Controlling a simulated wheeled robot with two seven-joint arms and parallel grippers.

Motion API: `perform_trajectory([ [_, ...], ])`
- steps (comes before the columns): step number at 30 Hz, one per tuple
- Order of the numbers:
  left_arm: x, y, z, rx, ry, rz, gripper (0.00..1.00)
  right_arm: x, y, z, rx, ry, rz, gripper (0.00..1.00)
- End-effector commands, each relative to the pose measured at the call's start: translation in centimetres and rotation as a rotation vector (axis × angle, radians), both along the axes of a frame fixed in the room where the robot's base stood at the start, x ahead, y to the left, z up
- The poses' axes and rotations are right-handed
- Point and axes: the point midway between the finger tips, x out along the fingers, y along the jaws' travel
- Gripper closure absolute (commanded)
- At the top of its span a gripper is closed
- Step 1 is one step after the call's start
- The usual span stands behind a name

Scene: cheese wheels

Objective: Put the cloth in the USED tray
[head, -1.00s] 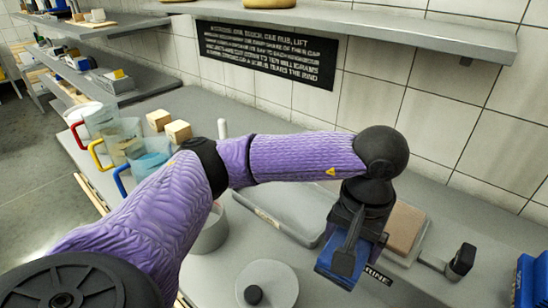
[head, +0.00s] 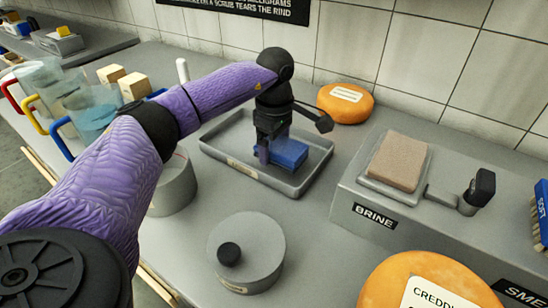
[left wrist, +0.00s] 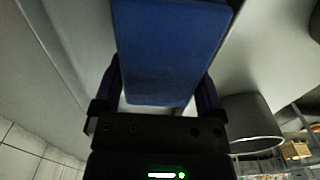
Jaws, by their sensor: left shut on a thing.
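The cloth (head: 288,152) is a folded blue piece. My left gripper (head: 272,150) is shut on it, within the outline of a shallow grey tray (head: 208,146). The tray has a small label on its front wall, too small to read. I cannot tell whether the cloth touches the tray floor. In the left wrist view the blue cloth (left wrist: 168,50) lies between the two fingers of my left gripper (left wrist: 158,95). My right gripper is not in view.
An orange cheese wheel (head: 345,103) sits behind the tray. A BRINE block (head: 350,200) with a brown pad (head: 397,162) stands to the right. A lidded grey pot (head: 262,245) and a labelled cheese wheel (head: 385,282) are in front. Jugs (head: 88,112) stand left.

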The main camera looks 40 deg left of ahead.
Motion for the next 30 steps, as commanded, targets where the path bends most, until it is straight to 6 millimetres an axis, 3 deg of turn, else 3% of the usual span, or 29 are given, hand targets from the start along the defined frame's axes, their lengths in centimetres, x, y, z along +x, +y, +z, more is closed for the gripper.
perform_trajectory([
  [4, 0.0, 0.0, -3.1, 0.0, 0.003, -0.001, 0.65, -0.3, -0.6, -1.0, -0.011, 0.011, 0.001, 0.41],
  [14, 0.0, 0.0, -3.3, 0.0, 0.001, -0.003, 0.65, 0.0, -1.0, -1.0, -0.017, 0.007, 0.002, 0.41],
  [15, 0.0, -0.1, -3.3, 0.0, 0.0, -0.003, 0.04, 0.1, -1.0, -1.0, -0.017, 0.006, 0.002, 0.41],
  [16, 0.0, -0.1, -3.2, 0.0, 0.0, -0.003, 0.0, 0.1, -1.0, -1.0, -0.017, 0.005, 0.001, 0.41],
  [23, 0.0, -0.1, -3.0, 0.0, 0.0, -0.004, 0.0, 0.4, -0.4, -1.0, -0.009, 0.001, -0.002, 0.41],
  [26, 0.1, -0.1, -1.4, -0.001, -0.004, -0.004, 0.0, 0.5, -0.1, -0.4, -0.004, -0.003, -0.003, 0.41],
  [30, 0.1, -0.1, 2.8, -0.001, -0.008, -0.004, 0.0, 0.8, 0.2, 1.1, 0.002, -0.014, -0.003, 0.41],
])
